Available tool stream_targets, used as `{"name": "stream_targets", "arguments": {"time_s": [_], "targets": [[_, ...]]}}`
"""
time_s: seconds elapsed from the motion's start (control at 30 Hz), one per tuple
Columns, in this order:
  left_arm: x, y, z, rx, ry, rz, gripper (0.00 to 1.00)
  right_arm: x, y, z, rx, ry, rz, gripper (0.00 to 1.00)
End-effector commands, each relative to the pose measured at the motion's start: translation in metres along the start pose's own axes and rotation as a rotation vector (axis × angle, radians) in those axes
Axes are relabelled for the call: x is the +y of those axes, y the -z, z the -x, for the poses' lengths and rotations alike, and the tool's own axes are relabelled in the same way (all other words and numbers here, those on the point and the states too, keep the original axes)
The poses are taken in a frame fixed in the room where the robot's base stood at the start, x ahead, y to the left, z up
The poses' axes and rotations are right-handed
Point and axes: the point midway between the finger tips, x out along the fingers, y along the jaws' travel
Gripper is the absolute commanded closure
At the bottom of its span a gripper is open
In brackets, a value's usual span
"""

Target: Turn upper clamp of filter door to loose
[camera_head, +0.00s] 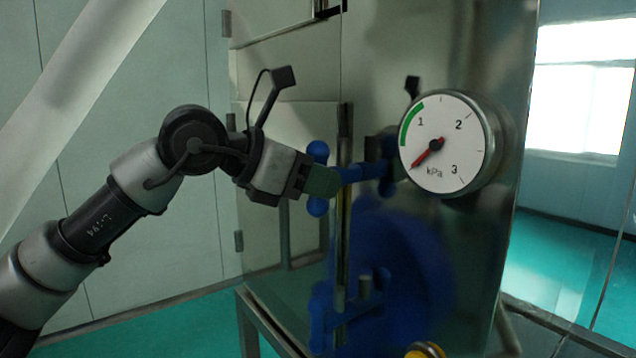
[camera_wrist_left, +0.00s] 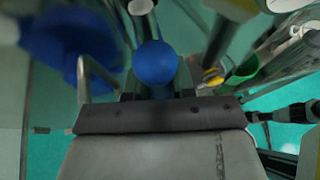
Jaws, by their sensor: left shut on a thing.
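The blue upper clamp (camera_head: 360,172) of the filter door sits on the metal cabinet, beside the door edge and left of the gauge. Its rounded blue ends (camera_head: 318,152) show above and below the fingertips. My left gripper (camera_head: 318,182) comes in from the left and is shut on the clamp's handle. In the left wrist view a round blue knob (camera_wrist_left: 155,63) of the clamp sticks out just beyond my left gripper (camera_wrist_left: 158,92). The fingers hide part of the handle. My right gripper is not seen.
A round kPa gauge (camera_head: 443,144) juts out close to the right of the clamp. A second blue clamp (camera_head: 322,310) is lower on the door edge. The metal cabinet (camera_head: 480,45) stands on a green floor (camera_head: 165,325). A window (camera_head: 583,90) is at the right.

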Motion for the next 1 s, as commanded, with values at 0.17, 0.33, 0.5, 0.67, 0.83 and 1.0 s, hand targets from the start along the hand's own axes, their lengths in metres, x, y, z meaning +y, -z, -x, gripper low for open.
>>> {"name": "stream_targets", "arguments": {"time_s": [0.17, 0.33, 0.5, 0.67, 0.83, 1.0], "targets": [[0.0, 0.001, 0.0, 0.004, -0.003, -0.007, 0.99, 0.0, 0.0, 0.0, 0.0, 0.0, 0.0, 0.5], [0.0, 0.001, 0.0, 0.004, -0.003, -0.008, 0.74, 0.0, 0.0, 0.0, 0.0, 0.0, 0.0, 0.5], [0.0, 0.001, 0.0, 0.003, -0.002, -0.006, 0.51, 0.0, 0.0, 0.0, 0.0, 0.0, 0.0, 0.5], [0.0, 0.0, 0.0, 0.002, -0.002, -0.005, 0.51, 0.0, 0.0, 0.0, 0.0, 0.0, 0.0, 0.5], [0.001, 0.001, 0.004, 0.0, -0.003, -0.004, 0.51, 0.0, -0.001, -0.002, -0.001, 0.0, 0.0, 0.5], [0.001, 0.003, 0.029, -0.001, -0.005, -0.005, 0.51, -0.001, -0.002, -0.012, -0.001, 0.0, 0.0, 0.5]]}}
